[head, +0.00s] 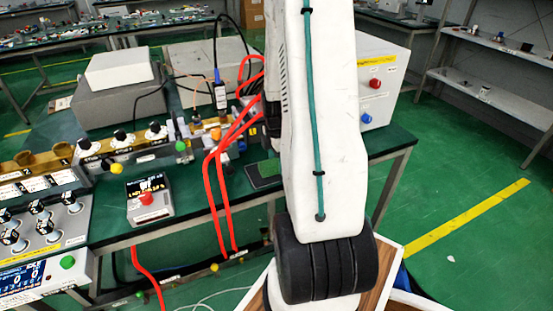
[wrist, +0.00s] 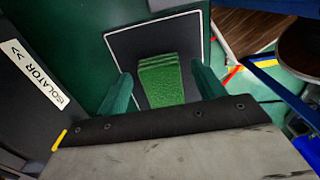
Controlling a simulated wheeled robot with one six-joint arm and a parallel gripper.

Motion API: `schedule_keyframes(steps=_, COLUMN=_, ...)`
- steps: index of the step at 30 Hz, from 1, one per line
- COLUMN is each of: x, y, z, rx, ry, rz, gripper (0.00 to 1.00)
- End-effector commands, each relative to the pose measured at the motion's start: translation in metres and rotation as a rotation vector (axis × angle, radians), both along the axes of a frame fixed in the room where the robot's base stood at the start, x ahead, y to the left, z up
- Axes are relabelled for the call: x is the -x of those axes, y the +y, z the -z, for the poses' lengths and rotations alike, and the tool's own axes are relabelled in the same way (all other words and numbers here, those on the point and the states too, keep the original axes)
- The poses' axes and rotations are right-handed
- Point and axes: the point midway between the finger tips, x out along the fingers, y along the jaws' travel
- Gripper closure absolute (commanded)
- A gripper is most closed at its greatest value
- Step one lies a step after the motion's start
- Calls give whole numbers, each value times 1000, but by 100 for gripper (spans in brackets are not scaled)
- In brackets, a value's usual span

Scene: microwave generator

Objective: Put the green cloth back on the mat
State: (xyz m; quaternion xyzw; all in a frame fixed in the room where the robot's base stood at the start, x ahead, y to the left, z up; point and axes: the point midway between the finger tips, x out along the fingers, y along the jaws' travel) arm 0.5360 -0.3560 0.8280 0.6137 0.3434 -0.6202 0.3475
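The green cloth (wrist: 162,78) is folded in layers and appears to lie on the dark mat (wrist: 132,46), which has a pale border. My gripper (wrist: 161,72) is open, with its two green fingers on either side of the cloth and a gap showing on each side. The near end of the cloth is hidden by the gripper body. In the head view, part of the cloth (head: 268,168) shows on the mat (head: 256,184) beside my white arm, which hides the gripper and the rest of the mat.
A dark box labelled ISOLATOR (wrist: 35,75) stands left of the mat. A white cabinet (head: 385,75) with red and blue knobs is behind my arm. Red cables (head: 222,185) hang left of the mat. A small device with a red button (head: 147,198) sits further left.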

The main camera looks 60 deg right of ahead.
Motion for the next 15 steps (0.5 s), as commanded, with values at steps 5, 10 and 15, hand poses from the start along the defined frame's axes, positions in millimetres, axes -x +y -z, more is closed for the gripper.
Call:
schedule_keyframes(steps=5, x=0, y=0, z=0, rx=0, ry=0, rz=0, gripper=32)
schedule_keyframes(steps=10, x=0, y=0, z=-7, rx=1, ry=-1, rz=0, gripper=32)
schedule_keyframes(steps=15, x=-1, y=-1, z=-37, rx=3, ry=-4, rz=0, gripper=32)
